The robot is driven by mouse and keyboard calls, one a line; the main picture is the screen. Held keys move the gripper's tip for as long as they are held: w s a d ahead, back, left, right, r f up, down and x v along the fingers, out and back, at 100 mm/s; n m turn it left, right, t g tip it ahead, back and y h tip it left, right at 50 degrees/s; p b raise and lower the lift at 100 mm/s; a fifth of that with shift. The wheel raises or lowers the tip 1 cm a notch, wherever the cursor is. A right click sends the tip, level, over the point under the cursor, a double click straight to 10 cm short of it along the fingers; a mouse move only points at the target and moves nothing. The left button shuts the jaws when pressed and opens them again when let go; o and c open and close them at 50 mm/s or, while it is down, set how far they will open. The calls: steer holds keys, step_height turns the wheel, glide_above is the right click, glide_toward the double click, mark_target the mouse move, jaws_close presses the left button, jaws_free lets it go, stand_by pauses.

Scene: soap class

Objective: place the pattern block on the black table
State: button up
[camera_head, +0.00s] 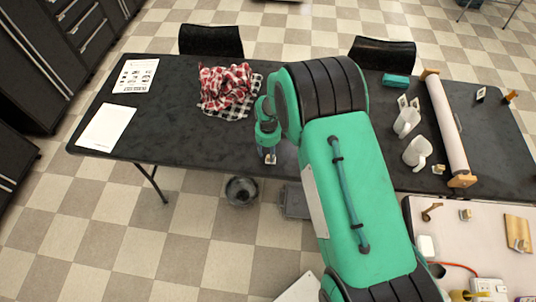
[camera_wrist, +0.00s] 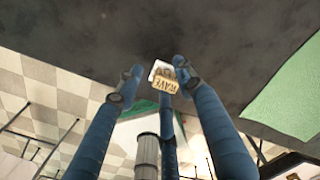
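The pattern block (camera_wrist: 165,80) is small, pale and tan with dark lettering. In the wrist view it is at the fingertips of my gripper (camera_wrist: 156,72), by the middle and right fingers. The left fingertip shows a gap from it. Whether the fingers grip it I cannot tell. In the head view a small pale piece (camera_head: 271,158) shows at the lower end of my gripper (camera_head: 268,153), by the front edge of the black table (camera_head: 180,120). Whether it touches the tabletop is unclear.
A red-and-white cloth (camera_head: 226,86) lies on the table, left of my arm. Two papers (camera_head: 107,127) lie at the left end. White mugs (camera_head: 416,152) and a long roller (camera_head: 446,125) stand at the right. A pale table (camera_head: 460,235) is at lower right. The table's left middle is clear.

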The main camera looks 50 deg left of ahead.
step_height(320, 180, up, 10)
steer(key=shift+r+p, duration=0.15)
steer(key=shift+p, duration=0.15)
steer(key=shift+r, duration=0.1)
stand_by(1.1)
steer(key=w+d+r+n, duration=0.2)
steer(key=w+d+r, duration=0.4)
steer(key=d+r, duration=0.25)
steer(key=w+d+r+n+t+y, duration=0.1)
steer(key=w+d+r, duration=0.4)
steer(key=d+r, duration=0.4)
steer(key=w+d+r+n, duration=0.2)
steer(key=w+d+r, duration=0.4)
steer(key=d+r, duration=0.3)
steer(key=s+d+r+n+t, duration=0.1)
steer(key=s+d+r, duration=0.1)
steer(key=d+r, duration=0.6)
steer(key=s+d+r+n+t, duration=0.1)
steer(key=s+d+r+n, duration=0.15)
steer(key=d, duration=0.85)
steer(key=s+d+r+n+t, duration=0.1)
steer(key=d+r, duration=0.6)
steer(key=d, duration=0.3)
steer(key=s+d+n+t+h, duration=0.1)
steer(key=s+d+n, duration=0.3)
steer(key=s+d, duration=1.1)
steer(key=shift+d+r+t, duration=0.3)
steer(key=shift+r, duration=0.05)
